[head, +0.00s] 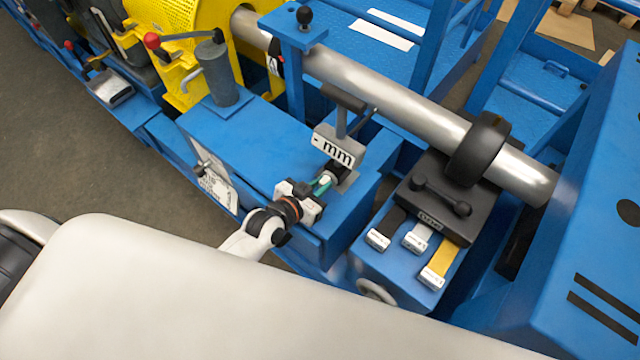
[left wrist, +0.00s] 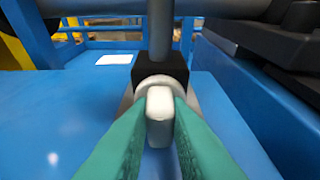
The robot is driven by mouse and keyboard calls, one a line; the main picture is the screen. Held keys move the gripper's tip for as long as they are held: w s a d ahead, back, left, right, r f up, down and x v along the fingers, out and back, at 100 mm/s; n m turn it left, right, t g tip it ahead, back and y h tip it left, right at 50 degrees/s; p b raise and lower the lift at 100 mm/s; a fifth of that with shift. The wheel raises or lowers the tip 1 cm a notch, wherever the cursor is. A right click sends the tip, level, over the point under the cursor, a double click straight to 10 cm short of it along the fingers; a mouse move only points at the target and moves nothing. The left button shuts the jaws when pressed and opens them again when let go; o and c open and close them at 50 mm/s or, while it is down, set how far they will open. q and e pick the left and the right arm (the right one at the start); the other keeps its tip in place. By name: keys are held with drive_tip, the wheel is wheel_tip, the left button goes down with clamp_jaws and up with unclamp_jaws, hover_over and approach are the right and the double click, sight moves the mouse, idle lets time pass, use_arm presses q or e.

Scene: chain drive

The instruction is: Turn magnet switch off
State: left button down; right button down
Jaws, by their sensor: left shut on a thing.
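The magnet switch is a dark block with a pale round collar and a white lever on the front; it sits on the blue machine bed below the grey "mm" plate (head: 338,148). In the left wrist view the white lever (left wrist: 159,112) points toward the camera, in front of the dark block (left wrist: 148,70). My left gripper (head: 322,184) has green fingertips, and they also show in the left wrist view (left wrist: 160,128). They are shut on the white lever, one on each side. In the head view the gripper partly hides the lever. My right gripper is not in view.
A long steel bar (head: 400,104) runs across behind the switch. A grey post with a lever (head: 219,80) stands to the left. The blue bed surface (head: 245,145) is mostly clear.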

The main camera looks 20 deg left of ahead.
use_arm(q)
drive_tip(key=c, duration=1.4)
unclamp_jaws()
drive_tip(key=shift+o, duration=0.2)
drive_tip(key=v, duration=1.2)
drive_tip(key=shift+d, duration=0.1)
